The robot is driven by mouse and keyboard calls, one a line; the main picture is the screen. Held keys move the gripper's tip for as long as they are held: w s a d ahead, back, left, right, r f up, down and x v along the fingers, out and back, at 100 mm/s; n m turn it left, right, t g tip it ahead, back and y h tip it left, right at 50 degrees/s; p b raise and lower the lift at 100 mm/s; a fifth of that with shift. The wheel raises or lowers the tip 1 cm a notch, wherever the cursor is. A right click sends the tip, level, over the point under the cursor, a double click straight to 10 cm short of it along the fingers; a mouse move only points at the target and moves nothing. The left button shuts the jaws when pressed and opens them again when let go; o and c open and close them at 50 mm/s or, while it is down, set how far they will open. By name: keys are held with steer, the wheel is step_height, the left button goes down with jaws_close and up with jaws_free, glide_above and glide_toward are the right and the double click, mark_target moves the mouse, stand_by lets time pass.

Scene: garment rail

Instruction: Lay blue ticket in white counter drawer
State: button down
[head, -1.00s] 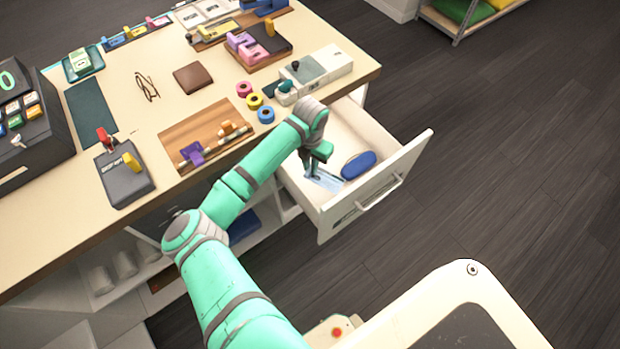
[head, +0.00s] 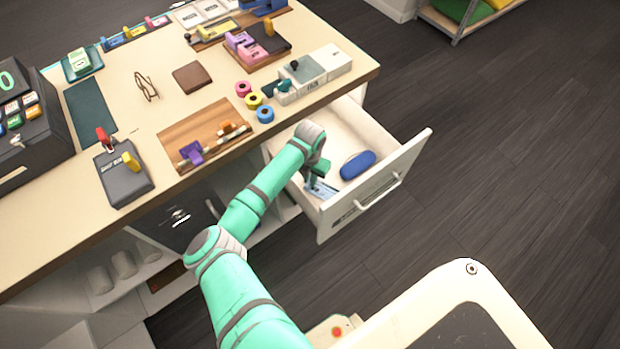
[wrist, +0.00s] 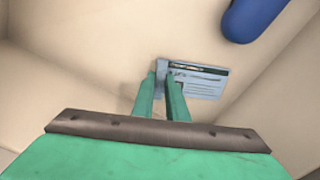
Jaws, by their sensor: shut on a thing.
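The white counter drawer (head: 408,158) is pulled open below the counter's right end. My gripper (wrist: 163,82) is inside it, low over the drawer floor. Its fingers are shut on the near left edge of the blue ticket (wrist: 203,83), a flat pale-blue card with a dark stripe and printed lines. The ticket also shows in the head view (head: 322,188), partly hidden by my gripper. It looks level and close to the drawer floor; I cannot tell whether it touches.
A dark blue oval case (head: 358,165) lies in the drawer, right of the ticket. The drawer walls stand close around my gripper.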

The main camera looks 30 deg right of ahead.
steer(key=shift+f, duration=0.1)
steer(key=c, duration=1.7)
jaws_free()
steer(key=shift+w, duration=0.15)
steer(key=shift+c, duration=0.2)
step_height(320, 180, up, 12)
